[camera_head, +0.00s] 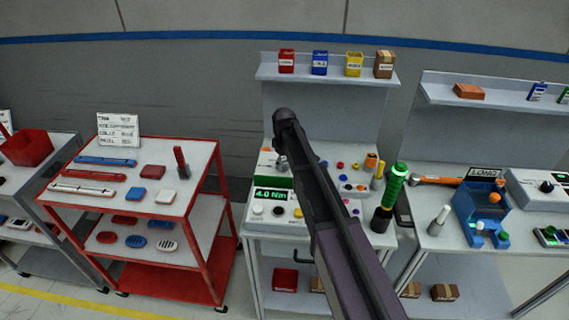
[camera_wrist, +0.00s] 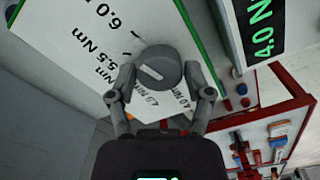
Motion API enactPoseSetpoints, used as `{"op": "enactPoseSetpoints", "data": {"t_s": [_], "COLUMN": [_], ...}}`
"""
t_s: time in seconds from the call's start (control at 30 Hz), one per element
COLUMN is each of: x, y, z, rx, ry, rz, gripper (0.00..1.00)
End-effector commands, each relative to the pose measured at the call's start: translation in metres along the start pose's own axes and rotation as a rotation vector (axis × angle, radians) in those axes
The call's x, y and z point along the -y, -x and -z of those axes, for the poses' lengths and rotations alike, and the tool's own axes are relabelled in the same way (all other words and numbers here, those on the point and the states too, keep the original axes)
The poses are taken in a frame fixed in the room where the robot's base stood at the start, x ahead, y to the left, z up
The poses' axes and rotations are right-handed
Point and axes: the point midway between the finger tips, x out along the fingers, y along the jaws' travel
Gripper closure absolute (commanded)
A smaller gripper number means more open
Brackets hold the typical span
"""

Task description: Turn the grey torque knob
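The grey torque knob (camera_wrist: 158,70) sits on a white dial panel (camera_wrist: 65,45) with a green edge in the wrist view. A white pointer line crosses its face at a slant. Printed Nm values, including 6.0 and 5.5, run around it. My gripper (camera_wrist: 160,75) is over the panel with its fingers apart, one on each side of the knob; contact is not clear. A display (camera_wrist: 265,30) with green digits reads 4.0 N, and in the head view the display (camera_head: 272,195) reads 4.0 Nm.
Coloured buttons (camera_head: 349,187) and a green-handled tool (camera_head: 391,185) are right of my arm on the same bench. A red cart (camera_head: 180,255) with parts stands to the left. A shelf (camera_head: 325,77) with small boxes is above the bench.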

Motion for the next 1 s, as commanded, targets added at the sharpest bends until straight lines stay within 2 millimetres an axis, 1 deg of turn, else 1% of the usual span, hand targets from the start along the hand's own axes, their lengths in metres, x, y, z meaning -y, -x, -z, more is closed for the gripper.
{"op": "enactPoseSetpoints", "data": {"t_s": [0.03, 0.07, 0.1, 0.13, 0.33, 0.57, 0.83, 0.87, 0.9, 0.93, 0.97, 1.0], "x": [0.0000, 0.0000, 0.0001, 0.0001, 0.0003, 0.0006, 0.0009, 0.0009, 0.0009, 0.0008, 0.0007, 0.0006], "y": [0.0000, 0.0000, 0.0000, -0.0001, -0.0002, -0.0004, -0.0005, -0.0005, -0.0005, -0.0005, -0.0005, -0.0005], "z": [0.0000, 0.0000, -0.0001, -0.0001, -0.0004, -0.0007, -0.0011, -0.0011, -0.0011, -0.0011, -0.0010, -0.0009], "rx": [0.000, 0.000, 0.000, 0.000, 0.001, 0.001, 0.002, 0.002, 0.002, 0.002, 0.002, 0.001], "ry": [0.000, 0.000, 0.000, 0.000, -0.011, -0.081, -0.085, -0.085, -0.085, -0.085, -0.085, -0.085], "rz": [0.000, 0.000, 0.000, 0.000, 0.001, 0.002, 0.002, 0.003, 0.003, 0.002, 0.002, 0.002], "gripper": [0.67, 0.76, 0.88, 0.94, 0.94, 0.94, 0.94, 0.37, 0.25, 0.16, 0.11, 0.11]}}
